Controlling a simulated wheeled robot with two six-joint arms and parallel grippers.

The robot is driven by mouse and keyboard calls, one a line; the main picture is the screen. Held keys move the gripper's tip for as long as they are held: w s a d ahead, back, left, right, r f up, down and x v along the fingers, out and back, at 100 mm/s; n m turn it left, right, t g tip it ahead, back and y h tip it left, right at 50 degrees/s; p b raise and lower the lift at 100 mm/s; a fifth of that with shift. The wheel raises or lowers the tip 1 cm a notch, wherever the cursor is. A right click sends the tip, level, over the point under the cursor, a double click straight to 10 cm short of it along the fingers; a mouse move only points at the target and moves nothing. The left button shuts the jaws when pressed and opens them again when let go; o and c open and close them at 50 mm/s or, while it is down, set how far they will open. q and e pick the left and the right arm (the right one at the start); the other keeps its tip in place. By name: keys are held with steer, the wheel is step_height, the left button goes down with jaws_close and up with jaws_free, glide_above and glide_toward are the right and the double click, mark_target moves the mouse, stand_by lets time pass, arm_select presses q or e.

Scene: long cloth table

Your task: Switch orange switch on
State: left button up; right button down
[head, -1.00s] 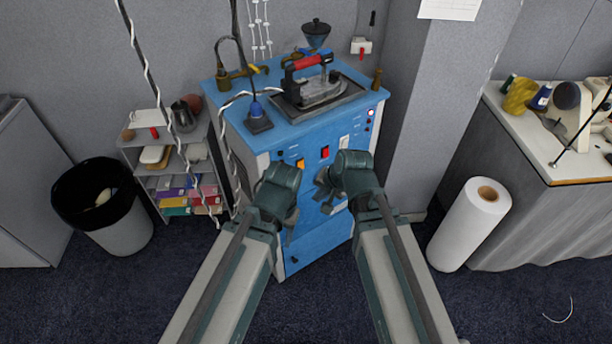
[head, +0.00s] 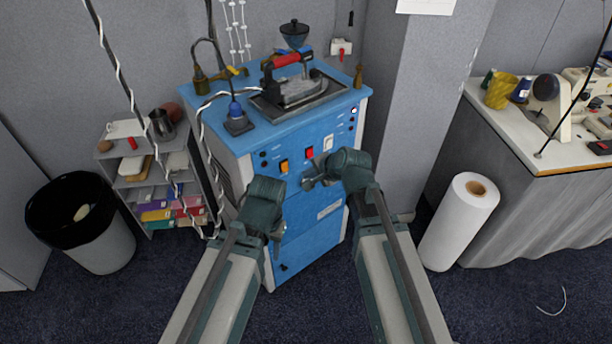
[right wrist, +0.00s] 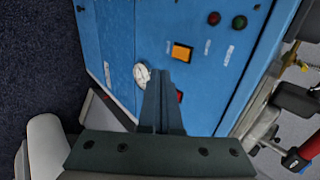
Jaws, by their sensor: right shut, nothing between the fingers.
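The orange switch (head: 284,166) is on the front panel of the blue ironing cabinet (head: 315,232). It also shows in the right wrist view (right wrist: 181,52), beyond the fingertips and uncovered. I cannot tell from its look whether it is on or off. My right gripper (head: 309,185) is shut and empty, in front of the panel, right of and a little below the orange switch. In the right wrist view its closed fingers (right wrist: 160,82) point at the panel, apart from the orange switch. My left gripper (head: 277,238) is low before the cabinet; its fingers are unclear.
A red switch (head: 309,153) and a white switch (head: 328,143) sit right of the orange one. The wrist view shows a white dial (right wrist: 141,74) beside my fingers. An iron (head: 294,82) stands on top. A shelf (head: 150,182) and bin (head: 84,222) stand left.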

mark_target(286, 171)
steer(key=shift+w+a+r+b+x, duration=0.25)
steer(key=shift+b+x, duration=0.55)
steer(key=shift+x, duration=0.95)
steer(key=shift+w+a+r+b+x, duration=0.25)
steer(key=shift+b+x, duration=0.6)
steer(key=shift+x, duration=0.95)
steer(key=shift+w+a+r+b+x, duration=0.1)
steer(key=shift+w+r+b+x, duration=0.25)
steer(key=shift+b+x, duration=0.95)
steer(key=shift+w+a+f+p, duration=0.2)
steer(key=shift+f+p, duration=0.1)
steer(key=shift+p, duration=0.2)
steer(key=shift+w, duration=0.1)
